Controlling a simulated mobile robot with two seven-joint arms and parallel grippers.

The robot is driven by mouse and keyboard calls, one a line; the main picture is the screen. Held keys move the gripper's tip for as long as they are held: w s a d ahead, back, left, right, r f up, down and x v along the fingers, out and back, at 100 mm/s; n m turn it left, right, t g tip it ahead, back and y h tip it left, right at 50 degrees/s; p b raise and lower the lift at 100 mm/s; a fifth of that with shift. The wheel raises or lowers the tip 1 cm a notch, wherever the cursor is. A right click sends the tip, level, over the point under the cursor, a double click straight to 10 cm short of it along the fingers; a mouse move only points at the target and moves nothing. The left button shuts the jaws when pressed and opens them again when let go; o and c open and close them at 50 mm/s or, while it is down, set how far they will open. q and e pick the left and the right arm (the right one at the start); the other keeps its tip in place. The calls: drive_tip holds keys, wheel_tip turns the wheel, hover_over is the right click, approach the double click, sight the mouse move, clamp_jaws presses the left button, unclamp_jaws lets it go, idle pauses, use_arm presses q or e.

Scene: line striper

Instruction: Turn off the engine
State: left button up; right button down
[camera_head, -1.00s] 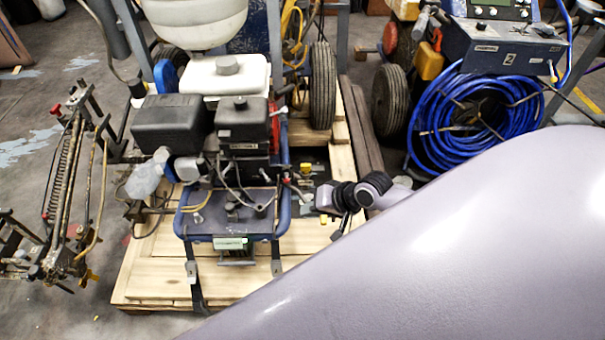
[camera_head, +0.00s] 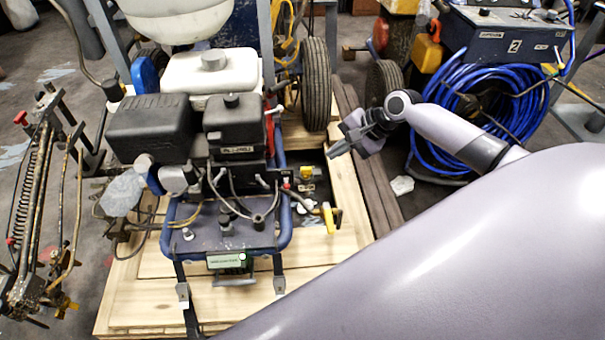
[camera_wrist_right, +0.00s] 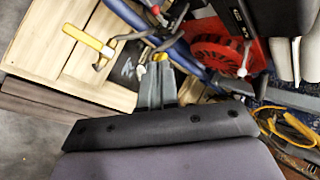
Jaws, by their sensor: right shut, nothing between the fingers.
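The engine (camera_head: 232,130) of the line striper sits on a blue tubular frame with a dark plate. A black box (camera_head: 150,127) is at its left and a white tank (camera_head: 212,75) behind it. My right gripper (camera_head: 333,152) is to the right of the engine, apart from it, above the pallet edge. In the right wrist view my right gripper (camera_wrist_right: 157,80) is shut and empty. A red round engine cover (camera_wrist_right: 222,58) and a blue frame tube lie beyond its fingers. I cannot make out the engine switch. My left gripper is not in view.
A wooden pallet (camera_head: 330,225) carries the machine. A coiled blue hose (camera_head: 495,95) hangs at the right. A spring rack (camera_head: 38,190) stands at the left. My large arm link hides the lower right.

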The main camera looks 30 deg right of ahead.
sight(287, 184)
use_arm(q)
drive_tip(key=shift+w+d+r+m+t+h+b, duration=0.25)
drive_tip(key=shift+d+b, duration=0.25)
drive_tip(key=shift+b, duration=0.25)
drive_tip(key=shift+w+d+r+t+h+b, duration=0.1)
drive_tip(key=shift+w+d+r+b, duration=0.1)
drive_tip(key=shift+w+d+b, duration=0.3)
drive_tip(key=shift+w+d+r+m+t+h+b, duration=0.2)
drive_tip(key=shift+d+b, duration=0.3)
drive_tip(key=shift+b, duration=0.45)
use_arm(e)
drive_tip(key=s+a+x, duration=0.1)
drive_tip(key=a+x, duration=0.1)
drive_tip(key=x, duration=1)
drive_tip(key=shift+a, duration=0.4)
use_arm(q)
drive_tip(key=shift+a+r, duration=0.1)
